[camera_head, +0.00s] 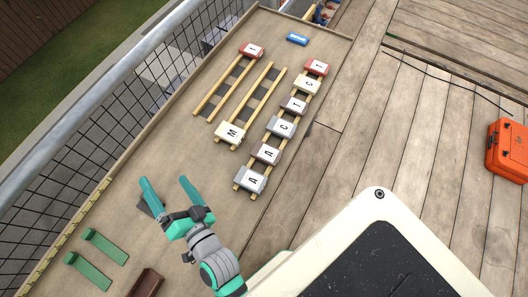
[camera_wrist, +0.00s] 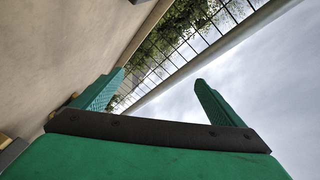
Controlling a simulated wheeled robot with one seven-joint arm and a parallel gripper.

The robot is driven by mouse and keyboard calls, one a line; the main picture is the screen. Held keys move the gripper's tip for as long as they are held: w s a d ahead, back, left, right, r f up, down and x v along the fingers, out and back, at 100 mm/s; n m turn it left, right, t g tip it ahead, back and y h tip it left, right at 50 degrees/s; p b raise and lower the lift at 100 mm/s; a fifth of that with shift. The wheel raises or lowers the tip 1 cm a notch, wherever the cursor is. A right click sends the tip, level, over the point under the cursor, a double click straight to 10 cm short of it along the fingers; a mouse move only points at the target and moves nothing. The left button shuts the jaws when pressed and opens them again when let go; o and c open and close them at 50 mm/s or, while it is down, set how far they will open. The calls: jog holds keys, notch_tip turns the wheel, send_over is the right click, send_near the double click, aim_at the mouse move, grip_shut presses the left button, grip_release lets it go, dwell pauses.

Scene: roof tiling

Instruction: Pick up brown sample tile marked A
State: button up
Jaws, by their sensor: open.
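Two tiles marked A lie at the near end of the right-hand wooden rack in the head view. The one with brown sides (camera_head: 267,153) is second from the near end; the nearest one (camera_head: 251,180) looks grey. My gripper (camera_head: 165,181) is open and empty, with its two teal fingers apart, to the left of and below the A tiles and clear of them. In the wrist view my gripper's fingers (camera_wrist: 159,77) are spread with only fence and sky between them. No lettered tile shows in that view.
More lettered tiles sit on the racks, including a cream M tile (camera_head: 229,133) and a red T tile (camera_head: 251,50). Green brackets (camera_head: 105,246) and a brown piece (camera_head: 147,284) lie near the front. A blue box (camera_head: 297,39) is at the back. A mesh fence (camera_head: 88,150) runs along the left.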

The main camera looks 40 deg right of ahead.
jog(key=w+a+r+n+y, duration=0.1)
jog(key=w+a+r+y, duration=0.1)
jog(key=w+r+y, duration=1.15)
jog(key=m+g+h, duration=0.3)
jog(key=g+h, duration=1)
jog(key=g, duration=0.4)
send_over(266, 152)
notch_tip(266, 152, down, 9)
notch_tip(266, 152, down, 4)
jog(key=shift+s+f, duration=0.15)
jog(key=shift+f, duration=3.2)
